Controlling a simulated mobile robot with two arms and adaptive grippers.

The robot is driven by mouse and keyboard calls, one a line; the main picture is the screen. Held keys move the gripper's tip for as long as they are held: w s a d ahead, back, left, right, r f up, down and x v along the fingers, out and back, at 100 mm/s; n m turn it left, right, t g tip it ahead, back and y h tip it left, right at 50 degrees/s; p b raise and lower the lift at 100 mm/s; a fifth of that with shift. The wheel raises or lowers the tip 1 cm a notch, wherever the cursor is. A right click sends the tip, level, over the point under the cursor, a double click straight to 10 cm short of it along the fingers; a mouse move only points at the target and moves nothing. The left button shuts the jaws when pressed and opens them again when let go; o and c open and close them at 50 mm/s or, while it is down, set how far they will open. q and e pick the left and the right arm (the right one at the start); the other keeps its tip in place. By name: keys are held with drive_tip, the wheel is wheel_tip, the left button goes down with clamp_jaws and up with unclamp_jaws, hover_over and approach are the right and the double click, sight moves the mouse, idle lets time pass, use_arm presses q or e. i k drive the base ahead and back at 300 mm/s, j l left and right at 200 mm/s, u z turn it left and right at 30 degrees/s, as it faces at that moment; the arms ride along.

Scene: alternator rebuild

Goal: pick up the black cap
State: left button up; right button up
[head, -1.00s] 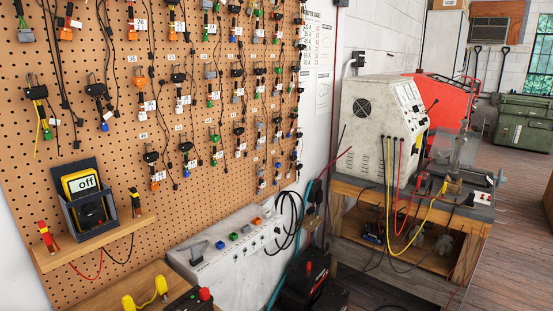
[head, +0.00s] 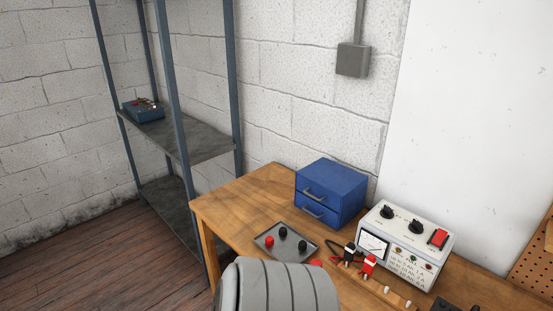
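Two small black caps lie in a shallow grey tray on the wooden bench in the head view. One black cap (head: 282,231) is toward the tray's back left. The other black cap (head: 302,245) is toward its right side. A red cap (head: 269,242) lies left of them in the same tray (head: 288,253). Neither of my grippers is in view.
A blue two-drawer box (head: 332,192) stands behind the tray. Right of it is a white meter box (head: 408,243) with knobs and clips (head: 368,266). A metal shelf (head: 185,140) stands left of the bench (head: 233,208). The bench's left end is clear.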

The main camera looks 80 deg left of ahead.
sight(302, 244)
drive_tip(key=u, duration=2.45)
